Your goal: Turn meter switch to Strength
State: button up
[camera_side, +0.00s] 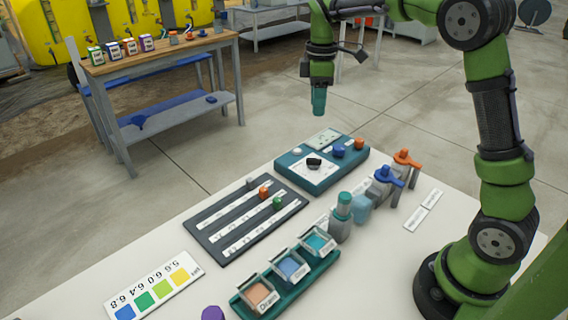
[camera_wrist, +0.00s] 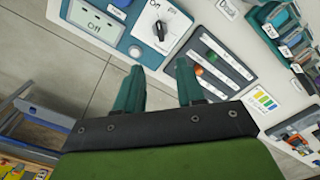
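The meter (camera_side: 318,180) is a teal box on the white table, with a small display (camera_wrist: 95,24) that appears to read "Off". Its switch (camera_wrist: 160,29) is a black knob on a white dial plate; the knob also shows in the side view (camera_side: 314,162). A short label, apparently "Off", is at the plate's top edge in the wrist view, near the knob's marked end. The other dial labels are too small to read. My gripper (camera_wrist: 158,75) has two teal fingers spread apart with nothing between them. In the side view my gripper (camera_side: 319,110) hangs above the meter, clear of it.
A dark slider panel (camera_side: 245,218) lies beside the meter. Blue and orange valve handles (camera_side: 406,158) stand to its right. A teal tray (camera_side: 290,282) of small bins and a colour chart (camera_side: 153,288) are nearer. A wooden bench (camera_side: 160,55) stands behind.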

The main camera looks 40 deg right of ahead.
aim_at(314, 163)
notch_tip(314, 163, down, 16)
jog(key=shift+r, duration=0.1)
dwell(0.4)
grip_shut()
